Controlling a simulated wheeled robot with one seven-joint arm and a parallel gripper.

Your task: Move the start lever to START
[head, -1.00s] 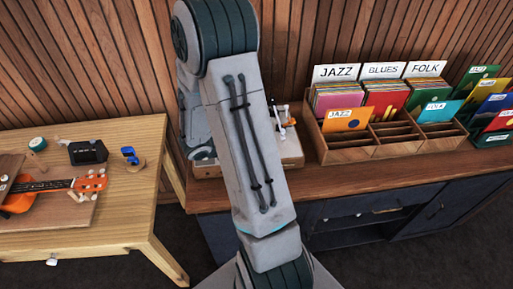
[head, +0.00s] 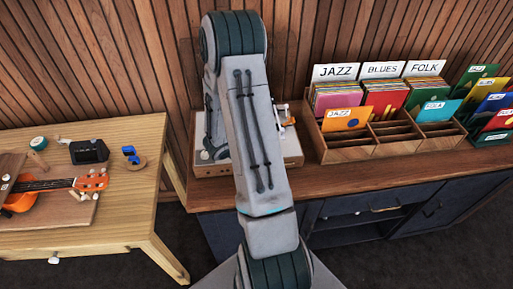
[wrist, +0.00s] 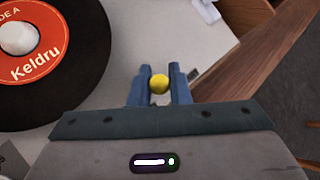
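The start lever shows its yellow round knob (wrist: 159,84) in the wrist view, above the light deck of the record player (wrist: 122,88). My gripper (wrist: 160,72) has its two blue fingers on either side of the knob, with no clear gap, so it looks shut on it. The lever's shaft and any START marking are hidden. In the head view the record player (head: 292,150) stands on the dark cabinet, largely behind my arm, which hides my gripper and the lever there.
A black record (wrist: 75,85) with a red label lies on the player, left of my gripper. Record bins (head: 345,155) stand to the right on the cabinet (head: 370,192). A wooden table (head: 110,222) with a ukulele (head: 90,182) is at the left.

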